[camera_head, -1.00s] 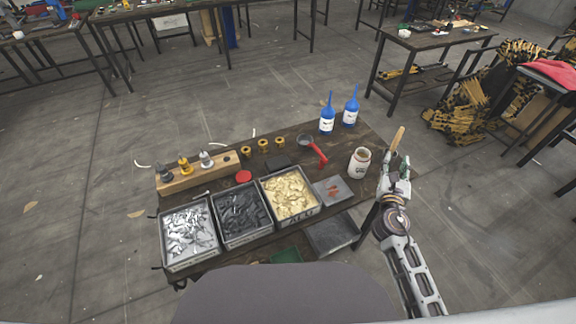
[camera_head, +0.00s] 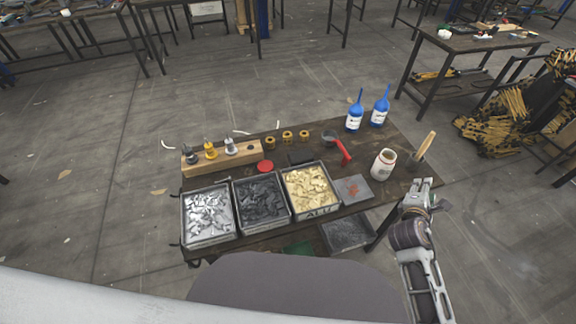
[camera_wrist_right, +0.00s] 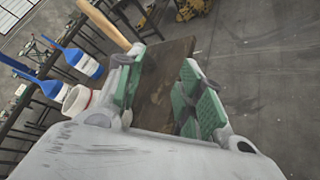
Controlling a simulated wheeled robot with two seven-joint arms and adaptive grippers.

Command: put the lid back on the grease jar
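A flat round red lid (camera_head: 265,166) lies on the bench left of the jar, behind the dark-filled bin. My right gripper (camera_head: 423,186) is at the bench's right front edge, to the right of and nearer than the jar. In the wrist view its green-padded fingers (camera_wrist_right: 157,92) are apart with nothing between them. My left gripper is out of view.
Two blue bottles (camera_head: 354,117) stand at the back. A red-handled tool (camera_head: 343,150), a grey plate (camera_head: 353,189) and bins (camera_head: 239,235) occupy the bench.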

